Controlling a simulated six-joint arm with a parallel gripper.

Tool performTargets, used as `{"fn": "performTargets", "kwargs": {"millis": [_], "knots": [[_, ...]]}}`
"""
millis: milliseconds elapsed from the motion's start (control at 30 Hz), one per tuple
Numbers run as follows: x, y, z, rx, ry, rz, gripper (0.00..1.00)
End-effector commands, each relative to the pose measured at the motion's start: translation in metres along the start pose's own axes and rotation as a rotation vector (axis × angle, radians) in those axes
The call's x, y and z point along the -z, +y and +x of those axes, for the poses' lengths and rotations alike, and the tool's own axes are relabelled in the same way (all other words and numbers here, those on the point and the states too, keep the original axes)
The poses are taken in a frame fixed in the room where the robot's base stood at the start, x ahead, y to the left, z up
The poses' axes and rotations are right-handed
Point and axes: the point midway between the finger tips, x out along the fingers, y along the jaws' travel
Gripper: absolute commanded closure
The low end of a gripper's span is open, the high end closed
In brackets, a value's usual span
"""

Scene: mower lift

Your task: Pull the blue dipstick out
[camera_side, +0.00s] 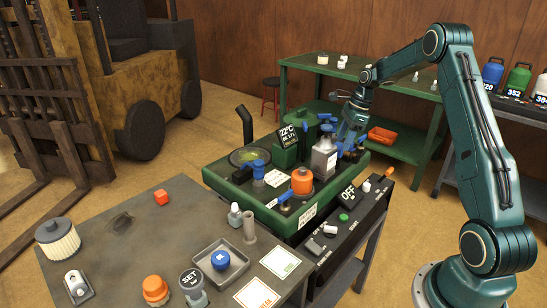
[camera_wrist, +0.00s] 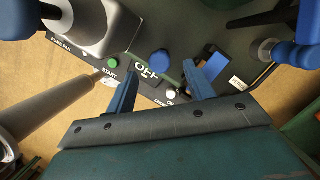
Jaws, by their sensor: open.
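In the wrist view a round blue knob (camera_wrist: 160,62) shows between my fingertips, and it may be the dipstick's head. Its shaft is hidden. My gripper (camera_wrist: 159,70) is open, with one blue finger on each side of the knob; I cannot tell whether they touch it. In the side view my gripper (camera_side: 350,149) is low over the right end of the green mower deck (camera_side: 228,189), behind a grey canister (camera_side: 324,160). The dipstick cannot be made out clearly there among other blue parts.
Close by stand an orange cap (camera_side: 302,181), a blue valve (camera_side: 258,168) and the black OFF panel (camera_side: 347,208). In the wrist view a large blue part (camera_wrist: 292,52) is at right and the pale canister (camera_wrist: 97,25) at upper left. A grey table (camera_side: 115,235) is in front.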

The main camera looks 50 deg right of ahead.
Motion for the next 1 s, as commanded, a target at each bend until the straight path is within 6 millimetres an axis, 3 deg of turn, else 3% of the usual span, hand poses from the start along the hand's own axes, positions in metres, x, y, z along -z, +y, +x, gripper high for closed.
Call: {"fn": "performTargets", "kwargs": {"millis": [300, 733, 1000], "knots": [[0.000, 0.000, 0.033, -0.001, 0.000, -0.001, 0.47], [0.000, 0.000, 0.039, 0.000, 0.000, 0.000, 0.47], [0.000, 0.000, 0.038, 0.000, 0.000, 0.000, 0.95]]}}
